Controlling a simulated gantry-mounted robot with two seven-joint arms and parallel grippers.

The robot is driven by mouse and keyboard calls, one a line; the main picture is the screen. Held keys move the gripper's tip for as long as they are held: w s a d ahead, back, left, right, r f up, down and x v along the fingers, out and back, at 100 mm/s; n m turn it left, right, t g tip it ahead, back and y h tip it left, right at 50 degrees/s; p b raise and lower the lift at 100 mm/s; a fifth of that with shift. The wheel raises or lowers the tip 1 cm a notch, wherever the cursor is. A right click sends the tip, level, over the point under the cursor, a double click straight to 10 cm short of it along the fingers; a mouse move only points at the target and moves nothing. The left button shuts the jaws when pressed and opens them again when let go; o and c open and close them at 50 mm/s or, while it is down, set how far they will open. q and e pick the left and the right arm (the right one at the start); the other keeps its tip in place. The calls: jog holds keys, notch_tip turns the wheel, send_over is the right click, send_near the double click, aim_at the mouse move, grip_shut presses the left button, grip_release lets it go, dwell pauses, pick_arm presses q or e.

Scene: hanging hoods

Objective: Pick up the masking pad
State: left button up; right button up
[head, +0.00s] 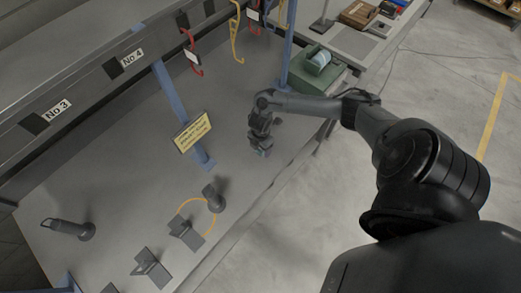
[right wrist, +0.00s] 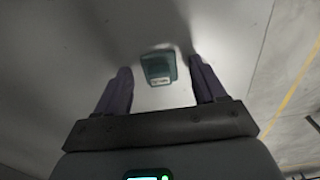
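The masking pad appears to be a small teal block with a pale label (right wrist: 158,67) on the grey surface in the right wrist view. My right gripper (right wrist: 160,75) is open, with one finger on each side of the pad and visible gaps between. The fingers do not appear to touch it. In the head view my right gripper (head: 262,143) points down over the grey table, near its right edge. A small bluish patch shows at its tip; the pad is otherwise hidden there. My left gripper is not in view.
A yellow sign (head: 192,132) stands by a blue post. An orange ring (head: 181,206), dark brackets (head: 151,268) and a black handled tool (head: 68,228) are on the table. A green box (head: 312,73) stands beyond my right arm. Red hooks (head: 192,52) and yellow hooks (head: 234,40) hang behind.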

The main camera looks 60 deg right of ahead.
jog(key=c, duration=1)
jog(key=shift+r, duration=0.1)
